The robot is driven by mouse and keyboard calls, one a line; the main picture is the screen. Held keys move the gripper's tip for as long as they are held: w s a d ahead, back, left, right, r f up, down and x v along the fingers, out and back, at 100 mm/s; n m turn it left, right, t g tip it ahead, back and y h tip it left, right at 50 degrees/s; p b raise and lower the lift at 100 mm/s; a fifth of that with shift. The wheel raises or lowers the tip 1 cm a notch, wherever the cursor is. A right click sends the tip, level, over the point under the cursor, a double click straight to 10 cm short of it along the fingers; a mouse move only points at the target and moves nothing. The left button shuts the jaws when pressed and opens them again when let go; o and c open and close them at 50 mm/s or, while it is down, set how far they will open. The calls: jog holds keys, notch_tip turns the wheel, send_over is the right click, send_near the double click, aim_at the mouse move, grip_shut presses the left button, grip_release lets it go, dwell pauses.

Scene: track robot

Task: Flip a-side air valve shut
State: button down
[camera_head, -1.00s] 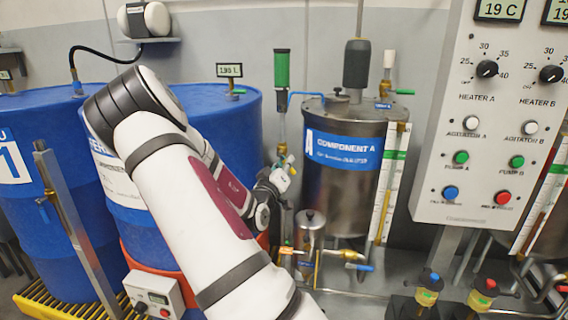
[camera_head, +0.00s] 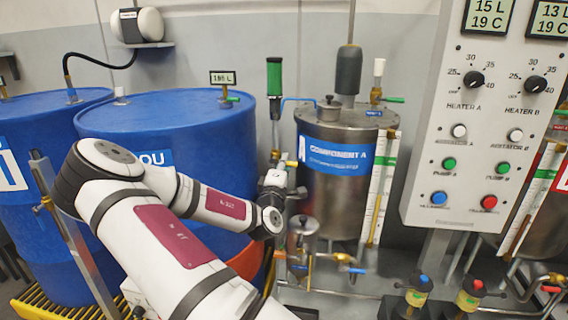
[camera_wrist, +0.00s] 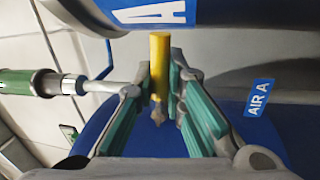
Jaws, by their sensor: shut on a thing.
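The a-side air valve's yellow lever (camera_wrist: 159,62) stands between my gripper's teal-padded fingers in the wrist view, with a small metal fitting below it. My gripper (camera_wrist: 161,88) is shut on this lever. A blue AIR A tag (camera_wrist: 258,97) is to the right of the fingers. In the head view, my gripper (camera_head: 285,167) is at the left side of the steel Component A tank (camera_head: 338,190), below the green-handled tool. A small yellow bit of the lever (camera_head: 291,163) shows there; my wrist hides most of the valve.
Blue drums (camera_head: 185,125) stand left of and behind my arm. The green-handled tool (camera_head: 274,75) rises close above the gripper. A small metal pot (camera_head: 303,231) with pipes is below it. The control panel (camera_head: 478,135) is on the right.

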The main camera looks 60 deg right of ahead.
jog(key=shift+r+n, duration=0.1)
jog(key=shift+n, duration=0.5)
jog(key=c, duration=1.6)
grip_release()
jog(key=shift+c, duration=0.2)
jog(key=v, duration=1.2)
jog(key=shift+s, duration=0.1)
